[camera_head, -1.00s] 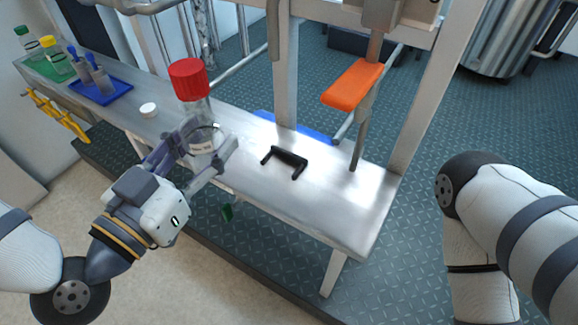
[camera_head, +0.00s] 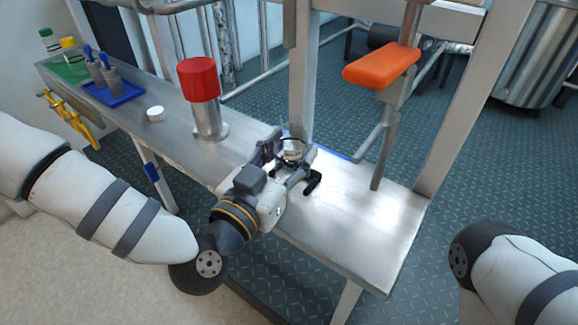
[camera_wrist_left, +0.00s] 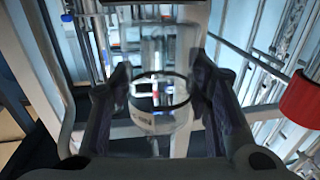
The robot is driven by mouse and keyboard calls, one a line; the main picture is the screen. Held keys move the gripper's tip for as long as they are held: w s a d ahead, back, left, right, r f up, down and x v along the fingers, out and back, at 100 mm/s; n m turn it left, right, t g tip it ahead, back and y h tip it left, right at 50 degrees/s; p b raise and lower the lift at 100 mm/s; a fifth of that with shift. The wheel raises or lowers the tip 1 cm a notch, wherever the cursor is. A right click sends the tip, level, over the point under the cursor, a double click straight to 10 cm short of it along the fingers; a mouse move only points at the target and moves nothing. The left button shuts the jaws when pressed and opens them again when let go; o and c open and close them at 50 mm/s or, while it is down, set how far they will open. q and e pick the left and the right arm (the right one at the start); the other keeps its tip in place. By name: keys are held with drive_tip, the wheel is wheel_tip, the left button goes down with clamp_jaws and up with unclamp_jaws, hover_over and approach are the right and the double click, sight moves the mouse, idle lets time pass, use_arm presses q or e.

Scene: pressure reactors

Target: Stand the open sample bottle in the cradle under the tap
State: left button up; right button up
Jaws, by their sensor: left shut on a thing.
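My left gripper (camera_head: 282,160) is shut on the clear, open sample bottle (camera_head: 292,148) over the bench. In the left wrist view the bottle (camera_wrist_left: 160,105) stands between both fingers, with a dark ring and a small label on its see-through wall. The black cradle (camera_head: 312,184) on the bench is right beside the gripper and partly hidden by it. I cannot tell whether the bottle touches the cradle. An orange handle (camera_head: 380,67) is up to the right of the bottle; the tap's outlet cannot be made out. My right gripper is out of view.
A red cylinder on a metal post (camera_head: 198,80) stands left of the gripper. A white cap (camera_head: 155,113) lies on the bench (camera_head: 365,232). A blue tray (camera_head: 112,94) is farther left. A metal upright (camera_head: 301,75) rises behind the bottle. The bench's right end is clear.

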use_arm(q)
wheel_tip(320, 180, down, 3)
drive_tip(key=shift+a+r, duration=0.1)
drive_tip(key=shift+r, duration=0.1)
drive_tip(key=o, duration=1.2)
drive_tip(key=shift+s+a, duration=0.1)
drive_tip(key=shift+s, duration=0.15)
drive_tip(key=p+v, duration=0.1)
drive_tip(key=v, duration=1)
drive_tip(key=shift+s, duration=0.3)
